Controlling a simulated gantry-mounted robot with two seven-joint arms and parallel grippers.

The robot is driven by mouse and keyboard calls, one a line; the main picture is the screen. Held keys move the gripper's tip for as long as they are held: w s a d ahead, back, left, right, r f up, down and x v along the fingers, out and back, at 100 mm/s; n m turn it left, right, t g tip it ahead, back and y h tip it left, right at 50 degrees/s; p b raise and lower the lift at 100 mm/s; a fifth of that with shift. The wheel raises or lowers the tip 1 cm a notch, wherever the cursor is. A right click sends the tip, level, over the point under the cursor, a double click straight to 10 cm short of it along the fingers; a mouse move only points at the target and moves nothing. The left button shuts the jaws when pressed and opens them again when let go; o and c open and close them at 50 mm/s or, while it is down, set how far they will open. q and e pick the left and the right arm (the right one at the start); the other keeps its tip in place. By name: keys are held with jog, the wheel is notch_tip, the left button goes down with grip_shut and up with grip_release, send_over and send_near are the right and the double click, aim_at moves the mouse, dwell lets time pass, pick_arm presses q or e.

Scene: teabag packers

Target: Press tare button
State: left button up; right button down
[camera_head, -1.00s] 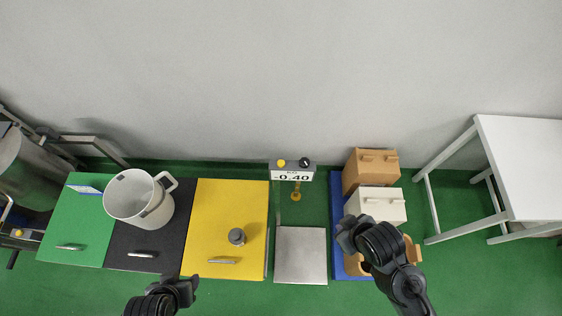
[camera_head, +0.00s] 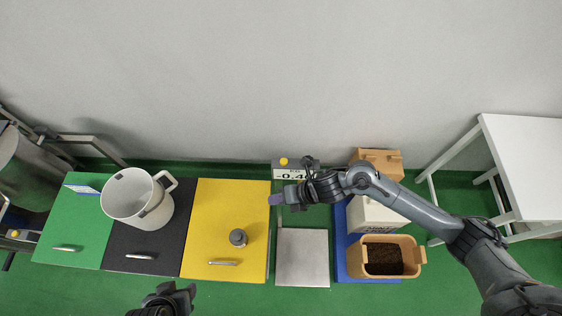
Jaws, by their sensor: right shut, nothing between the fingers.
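The scale's display head (camera_head: 283,174) stands behind its square metal plate (camera_head: 302,258), which is empty. A yellow button (camera_head: 283,161) shows on top of the head at the left. The dark button at its right is mostly hidden behind my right arm. My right gripper (camera_head: 278,199) is shut and empty, pointing left, in front of the display in the picture. It partly covers the reading; I cannot tell whether it touches the head. My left gripper (camera_head: 182,292) is at the bottom edge, away from the scale; its fingers are not clear.
A white pot (camera_head: 130,198) stands on the dark panel. A small grey weight-like object (camera_head: 238,237) sits on the yellow panel (camera_head: 215,200). On the blue mat (camera_head: 360,278), a tan bin (camera_head: 416,257) holds dark grains, with more bins behind. A white table (camera_head: 530,150) stands at right.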

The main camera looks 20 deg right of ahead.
jog(key=w+d+r+t+h, duration=0.1)
jog(key=w+d+r, duration=0.2)
jog(key=w+d, duration=0.25)
notch_tip(320, 180, up, 6)
jog(key=n+t, duration=0.1)
send_over(287, 162)
jog(key=shift+w+r+t+h+b, duration=0.1)
jog(key=shift+r+t+h+b, duration=0.3)
jog(key=shift+r+b, duration=0.05)
jog(key=shift+f, duration=0.1)
notch_tip(287, 162, down, 7)
jog(key=b, duration=0.5)
jog(key=shift+f, duration=0.2)
jog(key=shift+f+b, duration=0.65)
jog(key=shift+b, duration=0.2)
dwell(0.5)
